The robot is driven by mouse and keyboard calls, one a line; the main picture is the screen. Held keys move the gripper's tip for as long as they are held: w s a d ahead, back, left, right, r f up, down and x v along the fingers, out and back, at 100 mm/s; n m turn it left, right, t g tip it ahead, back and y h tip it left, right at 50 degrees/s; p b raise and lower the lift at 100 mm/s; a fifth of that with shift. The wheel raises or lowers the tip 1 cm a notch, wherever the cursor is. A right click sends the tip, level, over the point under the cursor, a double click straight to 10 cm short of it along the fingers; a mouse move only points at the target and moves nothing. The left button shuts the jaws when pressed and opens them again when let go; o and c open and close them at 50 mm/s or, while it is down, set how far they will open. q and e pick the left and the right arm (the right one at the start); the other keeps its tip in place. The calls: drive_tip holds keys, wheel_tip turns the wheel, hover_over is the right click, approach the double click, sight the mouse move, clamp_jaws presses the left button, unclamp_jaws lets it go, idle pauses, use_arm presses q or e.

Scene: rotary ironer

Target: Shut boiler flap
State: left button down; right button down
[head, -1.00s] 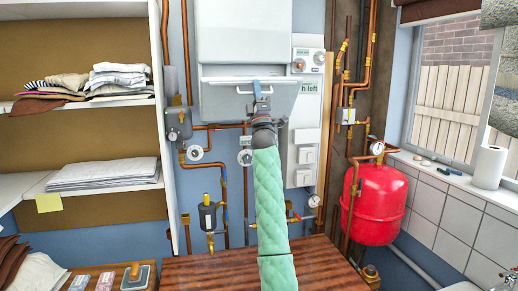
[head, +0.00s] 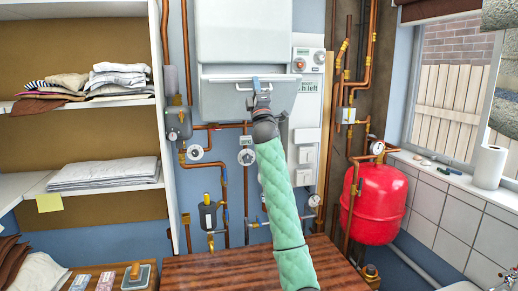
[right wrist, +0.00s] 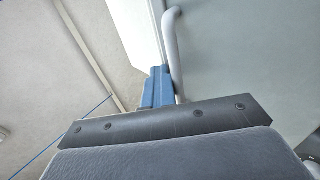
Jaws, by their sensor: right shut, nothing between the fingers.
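The boiler (head: 240,30) hangs on the blue wall in the head view. Its pale grey flap (head: 222,102) is at the lower front, with a bar handle (head: 229,78) along its upper part. How far the flap stands open is hard to tell. My right gripper (head: 258,86) is at the middle of the flap's handle, with its blue fingers shut and empty. In the right wrist view the blue fingers (right wrist: 157,88) are right beside the grey handle (right wrist: 174,50); contact is unclear. The flap's surface (right wrist: 240,55) fills the right side there. My left gripper is out of view.
Copper pipes and valves run below and beside the boiler. A red tank (head: 375,205) stands at the right. Shelves with folded laundry (head: 105,173) are at the left. A wooden top (head: 215,270) lies below, under my right arm.

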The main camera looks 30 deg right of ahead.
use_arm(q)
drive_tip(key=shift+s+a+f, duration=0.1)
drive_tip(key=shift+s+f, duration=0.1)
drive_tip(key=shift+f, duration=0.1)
use_arm(e)
drive_tip(key=shift+w+r+g, duration=0.2)
drive_tip(key=shift+r+g, duration=0.05)
drive_tip(key=shift+g, duration=0.05)
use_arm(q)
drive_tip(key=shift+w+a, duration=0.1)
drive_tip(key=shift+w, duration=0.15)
use_arm(e)
drive_tip(key=shift+w+d+r, duration=0.1)
drive_tip(key=shift+w, duration=0.05)
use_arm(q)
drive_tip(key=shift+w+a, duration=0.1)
use_arm(e)
drive_tip(key=shift+w+r, duration=0.1)
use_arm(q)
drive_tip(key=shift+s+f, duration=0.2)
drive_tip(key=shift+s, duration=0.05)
use_arm(e)
drive_tip(key=shift+w+r, duration=0.1)
